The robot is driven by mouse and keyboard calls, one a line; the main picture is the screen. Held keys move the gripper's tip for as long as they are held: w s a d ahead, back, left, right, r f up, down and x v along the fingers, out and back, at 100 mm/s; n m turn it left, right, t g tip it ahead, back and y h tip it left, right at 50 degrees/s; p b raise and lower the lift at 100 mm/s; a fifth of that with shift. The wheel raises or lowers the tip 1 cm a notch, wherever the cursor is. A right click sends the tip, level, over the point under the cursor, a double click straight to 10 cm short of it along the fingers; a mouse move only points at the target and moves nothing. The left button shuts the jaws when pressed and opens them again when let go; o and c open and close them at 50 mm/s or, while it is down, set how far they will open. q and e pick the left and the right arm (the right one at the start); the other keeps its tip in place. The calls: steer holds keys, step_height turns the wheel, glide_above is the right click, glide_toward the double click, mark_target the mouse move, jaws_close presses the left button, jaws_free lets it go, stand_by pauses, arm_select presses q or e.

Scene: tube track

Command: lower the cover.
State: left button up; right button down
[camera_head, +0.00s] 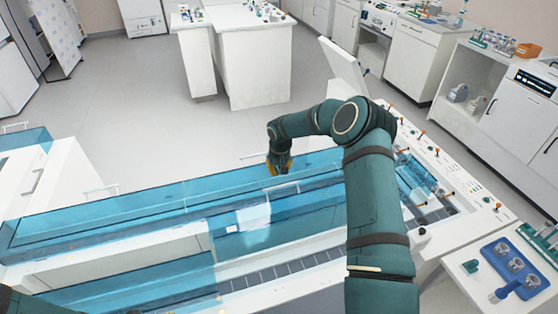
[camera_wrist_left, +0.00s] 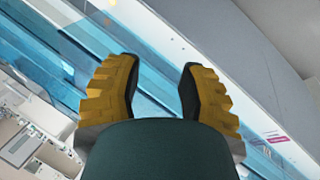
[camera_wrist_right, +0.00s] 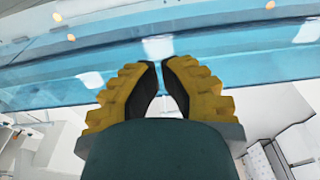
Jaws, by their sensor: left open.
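The cover (camera_head: 170,200) is a long, clear blue panel over the white track machine, running from the left toward the middle in the head view. My right gripper (camera_head: 279,166) hangs at its far edge near a white handle (camera_head: 285,186). In the right wrist view, the fingertips (camera_wrist_right: 160,66) are close together in front of the blue panel (camera_wrist_right: 80,75); I cannot tell whether they hold its edge. My left gripper (camera_wrist_left: 160,75) is open, with blue panels (camera_wrist_left: 60,50) and a white machine edge beyond it; nothing shows between its fingers.
A grey row of track (camera_head: 290,268) lies inside the machine. A blue rack with metal cups (camera_head: 515,265) stands on the white surface at right. White benches (camera_head: 250,60) stand at the back. Open floor (camera_head: 130,95) lies beyond the machine.

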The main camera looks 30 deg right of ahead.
steer(key=shift+w+f, duration=0.1)
steer(key=shift+f, duration=0.7)
arm_select(q)
steer(key=shift+r+p, duration=0.5)
steer(key=shift+r, duration=0.1)
arm_select(e)
steer(key=shift+s+a+r, duration=0.15)
steer(key=shift+s, duration=0.5)
steer(key=shift+s+a+r, duration=0.15)
steer(key=shift+s+r, duration=0.05)
steer(key=shift+s, duration=0.4)
steer(key=shift+s+a+r, duration=0.15)
steer(key=shift+s, duration=0.5)
arm_select(q)
steer(key=shift+s+f, duration=0.1)
steer(key=shift+f, duration=0.05)
steer(key=shift+s+a+f+b, duration=0.45)
steer(key=shift+a+f+b, duration=0.25)
steer(key=shift+a+b, duration=0.05)
arm_select(e)
steer(key=shift+s+a+r+t, duration=0.1)
steer(key=shift+s+r+t, duration=0.3)
steer(key=shift+s, duration=0.15)
